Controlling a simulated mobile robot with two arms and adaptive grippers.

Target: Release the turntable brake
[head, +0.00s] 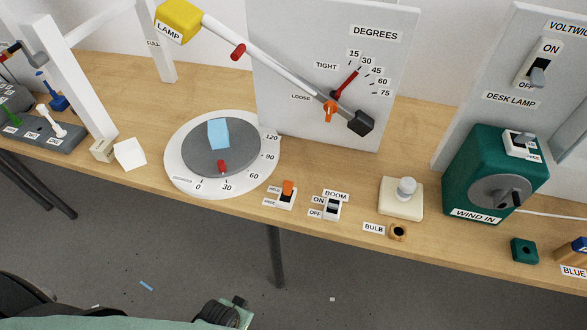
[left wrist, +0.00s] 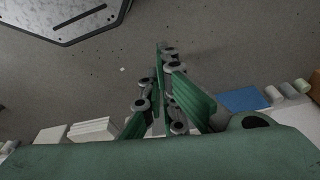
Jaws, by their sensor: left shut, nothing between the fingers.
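The turntable (head: 184,160) is a grey disc on a white ring with a degree scale, bearing a light blue block (head: 218,134) and a small red piece. The turntable brake (head: 288,190) is a small white switch with an orange lever, in front and right of the disc. Its labels read HELD above and FREE below; the orange lever is at the HELD end. My left gripper (left wrist: 165,75) is shut and empty in the left wrist view, over the grey floor, away from the brake. My right gripper is not in view.
Right of the brake stand a BOOM switch (head: 331,208), a bulb on a cream base (head: 401,197) and a green winder (head: 487,183). The yellow lamp's (head: 179,20) boom slants above the turntable. The bench's front edge is clear before the brake.

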